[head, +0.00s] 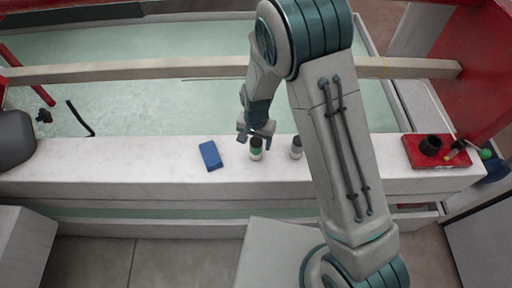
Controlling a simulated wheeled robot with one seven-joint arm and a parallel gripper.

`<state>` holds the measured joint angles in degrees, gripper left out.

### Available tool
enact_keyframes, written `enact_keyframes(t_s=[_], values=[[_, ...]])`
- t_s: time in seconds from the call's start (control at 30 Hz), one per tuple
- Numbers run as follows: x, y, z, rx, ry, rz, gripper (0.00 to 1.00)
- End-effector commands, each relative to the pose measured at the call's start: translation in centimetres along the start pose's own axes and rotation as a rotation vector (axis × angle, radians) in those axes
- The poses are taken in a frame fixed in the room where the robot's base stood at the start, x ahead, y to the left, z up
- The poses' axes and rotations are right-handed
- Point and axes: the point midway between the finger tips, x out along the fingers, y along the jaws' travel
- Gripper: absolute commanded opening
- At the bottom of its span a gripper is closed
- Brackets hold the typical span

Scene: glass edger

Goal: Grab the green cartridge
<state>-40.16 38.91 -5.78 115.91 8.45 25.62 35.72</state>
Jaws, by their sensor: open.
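The green cartridge (256,150) is a small upright cylinder with a green band, a dark top and a pale lower part. It stands on the white ledge (120,165). My gripper (255,138) is open right at the cartridge's top, with its fingers pointing down toward it. The picture is too small to tell whether the fingers are around the cartridge or just behind it, or whether they touch it.
A blue block (211,156) lies left of the cartridge. A grey and white cylinder (296,148) stands to its right, close to my arm. A red tray (414,160) with a black cup (430,145) is at the right end. The ledge's left part is clear.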

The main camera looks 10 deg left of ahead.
Motion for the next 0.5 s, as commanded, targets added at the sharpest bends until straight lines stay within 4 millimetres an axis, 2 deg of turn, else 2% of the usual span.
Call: enact_keyframes(t_s=[0.2, 0.47, 0.5], values=[[2.0, 0.0, -0.1, 0.001, 0.001, 0.0, 0.65], [2.2, 0.0, -0.1, 0.001, 0.001, -0.001, 0.65], [2.2, 0.0, -0.1, 0.001, 0.001, -0.001, 0.54]])
